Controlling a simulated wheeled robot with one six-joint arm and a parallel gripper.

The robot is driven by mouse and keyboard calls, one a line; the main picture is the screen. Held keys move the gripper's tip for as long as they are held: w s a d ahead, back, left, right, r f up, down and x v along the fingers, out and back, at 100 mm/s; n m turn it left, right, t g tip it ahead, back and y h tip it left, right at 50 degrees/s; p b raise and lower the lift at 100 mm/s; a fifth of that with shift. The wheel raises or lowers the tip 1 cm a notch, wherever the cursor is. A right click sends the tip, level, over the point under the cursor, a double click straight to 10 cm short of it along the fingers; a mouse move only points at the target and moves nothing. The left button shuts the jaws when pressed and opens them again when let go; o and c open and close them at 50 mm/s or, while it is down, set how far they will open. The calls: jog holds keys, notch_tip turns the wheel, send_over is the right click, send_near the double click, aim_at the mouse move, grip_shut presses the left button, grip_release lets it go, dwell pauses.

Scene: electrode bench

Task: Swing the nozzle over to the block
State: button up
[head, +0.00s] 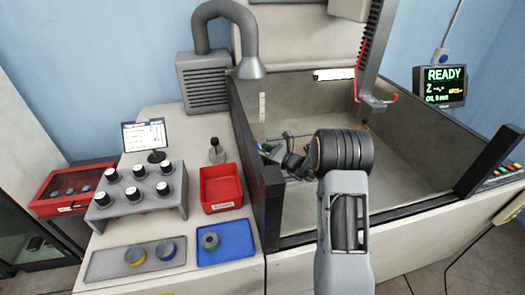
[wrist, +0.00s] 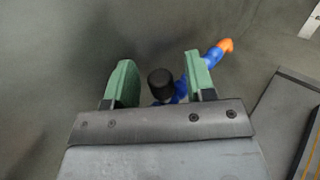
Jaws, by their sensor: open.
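The nozzle shows in the wrist view as a blue jointed hose (wrist: 208,60) with an orange tip (wrist: 226,45) pointing to the upper right. A black round-topped knob or post (wrist: 160,81) stands over blue segments between my fingers. My gripper (wrist: 158,62) is open, with one green finger on each side of the black piece; I cannot tell whether either touches it. In the head view my gripper (head: 285,157) is low inside the tank, at its left side, partly hidden by my arm. I cannot make out the block clearly in either view.
The tank's dark front-left post (head: 273,212) stands close to my arm. A machine head (head: 372,103) hangs over the tank. A dark plate (wrist: 283,125) lies at the lower right of the wrist view. The bench at left holds a red bin (head: 221,206) and a blue tray (head: 226,252).

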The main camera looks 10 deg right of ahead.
jog(key=shift+w+a, duration=0.1)
jog(key=shift+w, duration=0.05)
grip_shut()
dwell(0.4)
